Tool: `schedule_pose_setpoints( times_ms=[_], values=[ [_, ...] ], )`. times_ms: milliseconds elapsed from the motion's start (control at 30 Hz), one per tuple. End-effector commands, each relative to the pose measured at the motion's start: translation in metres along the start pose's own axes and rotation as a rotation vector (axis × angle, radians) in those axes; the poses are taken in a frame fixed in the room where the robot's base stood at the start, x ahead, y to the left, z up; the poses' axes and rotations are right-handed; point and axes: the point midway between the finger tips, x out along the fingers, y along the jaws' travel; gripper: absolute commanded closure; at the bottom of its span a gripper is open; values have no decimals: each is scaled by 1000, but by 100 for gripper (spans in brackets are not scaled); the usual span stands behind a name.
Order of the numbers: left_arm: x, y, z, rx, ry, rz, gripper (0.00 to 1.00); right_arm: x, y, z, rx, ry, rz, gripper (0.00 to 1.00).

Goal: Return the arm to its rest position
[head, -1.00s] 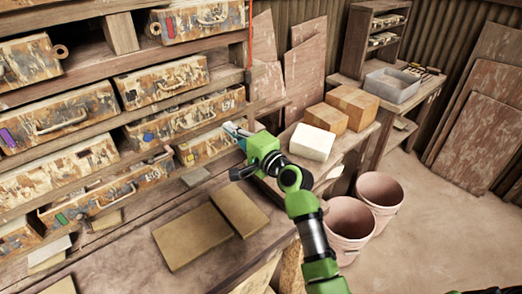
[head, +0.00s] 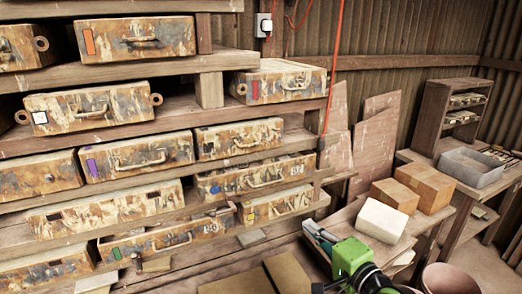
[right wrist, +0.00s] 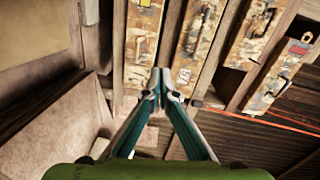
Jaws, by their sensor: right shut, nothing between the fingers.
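My right gripper (head: 318,233) is low in the head view, right of the middle, with green and black arm parts behind it. It is shut and empty. In the right wrist view its two teal fingers (right wrist: 160,88) meet at their tips, with the weathered cases of the rack beyond them. In the head view it stands in front of the rack's right end and left of the white block (head: 382,220). Touching cannot be told. My left gripper is not in view; a green arm part shows at the bottom edge.
A wooden rack (head: 208,90) with several worn cases, such as the one with a purple tag (head: 136,155), fills the left. Cardboard boxes (head: 424,186), a grey bin (head: 472,167) and a bucket (head: 447,280) stand at the right. Bench space shows at the bottom.

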Motion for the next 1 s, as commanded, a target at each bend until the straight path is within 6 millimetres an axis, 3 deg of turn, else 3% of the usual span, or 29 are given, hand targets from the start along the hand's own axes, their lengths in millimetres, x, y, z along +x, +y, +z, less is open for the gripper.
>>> schedule_pose_setpoints(
  times_ms=[133, 200, 300, 400, 600, 800, 1000],
  values=[
    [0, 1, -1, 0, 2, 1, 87, -37, 80, 44, -292, -105, 246, 100],
    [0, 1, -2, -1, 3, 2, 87, -67, 122, 65, -456, -182, 380, 100],
    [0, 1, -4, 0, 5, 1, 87, -113, 169, 87, -662, -304, 546, 100],
    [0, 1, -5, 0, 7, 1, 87, -156, 202, 100, -815, -416, 670, 100],
    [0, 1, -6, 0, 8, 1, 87, -229, 239, 115, -1023, -613, 846, 100],
    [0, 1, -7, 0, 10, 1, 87, -296, 258, 123, -1171, -806, 979, 100],
    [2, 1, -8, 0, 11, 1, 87, -281, 306, 126, -1167, -828, 993, 100]
  ],
)
